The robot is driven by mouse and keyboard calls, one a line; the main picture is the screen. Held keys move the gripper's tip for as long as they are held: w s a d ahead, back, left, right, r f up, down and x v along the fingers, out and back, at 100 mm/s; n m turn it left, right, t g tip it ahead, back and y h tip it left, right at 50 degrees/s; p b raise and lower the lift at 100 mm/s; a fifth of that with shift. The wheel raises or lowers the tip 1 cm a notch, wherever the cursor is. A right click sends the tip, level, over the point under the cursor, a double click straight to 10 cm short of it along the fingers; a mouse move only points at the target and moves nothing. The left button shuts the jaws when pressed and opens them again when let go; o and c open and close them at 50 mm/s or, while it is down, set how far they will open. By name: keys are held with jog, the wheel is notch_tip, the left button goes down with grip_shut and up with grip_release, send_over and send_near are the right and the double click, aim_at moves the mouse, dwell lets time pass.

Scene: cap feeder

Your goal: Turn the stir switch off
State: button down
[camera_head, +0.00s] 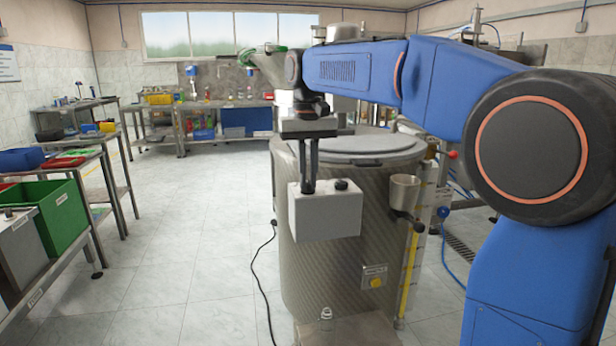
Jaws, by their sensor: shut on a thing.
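A light grey switch box (325,214) is mounted on the front of the large round cap feeder (345,270). A dark round knob (341,185) shows on the right part of the box's top. My gripper (308,189) points straight down at the left part of the same top. Its two dark fingers are close together and shut on a small switch there, which the fingertips almost wholly hide. I cannot read any label on the box or see which way the held switch is set.
A metal cup (403,192) hangs on the feeder's right side, above a yellow button (376,282). The feeder's grey lid (350,146) is closed. A green bin (60,215) stands on a bench at the left. The tiled floor between is clear, apart from a black cable.

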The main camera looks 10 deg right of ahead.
aim_at(308, 183)
jog(key=n, duration=0.4)
jog(key=shift+n, duration=0.3)
jog(key=n, duration=0.4)
jog(key=shift+n, duration=0.3)
jog(key=c, duration=1.8)
grip_release()
notch_tip(308, 183, up, 18)
jog(key=shift+f, duration=0.25)
